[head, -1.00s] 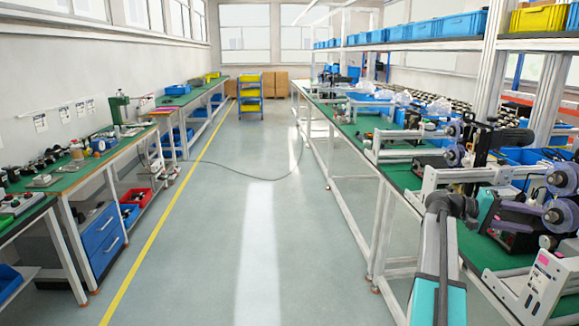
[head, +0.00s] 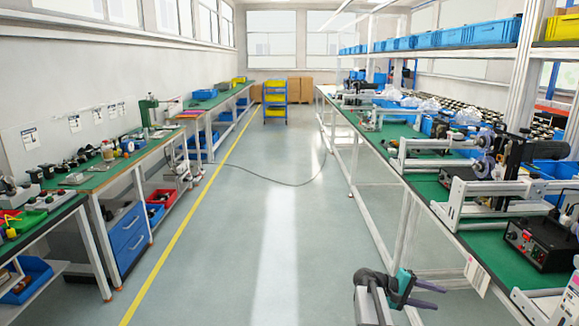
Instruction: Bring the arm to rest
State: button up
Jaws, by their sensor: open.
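My gripper (head: 430,295) shows at the lower right of the head view, over the aisle floor in front of the right bench. Its two dark fingers point to the right and stand apart, with nothing between them. My arm (head: 372,298) comes up from the bottom edge of the picture, folded low. The gripper is left of the right bench's front edge and looks clear of it.
A green-topped bench (head: 462,240) with coder machines and a black control box (head: 541,243) lines the right. Green benches (head: 110,175) line the left. A cable (head: 270,182) crosses the floor. The aisle (head: 240,250) is otherwise open, with a trolley (head: 275,100) far off.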

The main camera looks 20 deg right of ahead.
jog(key=s+a+f+n+t+y, duration=0.15)
jog(key=s+a+f, duration=0.25)
jog(key=a+f, duration=0.85)
jog(key=s+a+f+n+g+y, duration=0.1)
jog(key=s+a+f+n+y, duration=0.3)
jog(key=a+f, duration=0.85)
jog(key=s+a+f+m+y, duration=0.1)
jog(key=s+a+f+y, duration=0.1)
jog(key=s+a, duration=0.4)
jog(key=s+a+f+m+g+y, duration=0.1)
jog(key=s+a+f+y, duration=0.2)
jog(key=s+a+f, duration=0.2)
jog(key=s+a+f+m+y, duration=0.2)
jog(key=s+a+f+y, duration=0.1)
jog(key=s+a, duration=0.6)
jog(key=a+f, duration=0.1)
jog(key=a, duration=0.2)
jog(key=shift+a+f+p, duration=0.15)
jog(key=shift+f+p, duration=0.05)
jog(key=shift+p, duration=0.1)
jog(key=shift+c, duration=1.4)
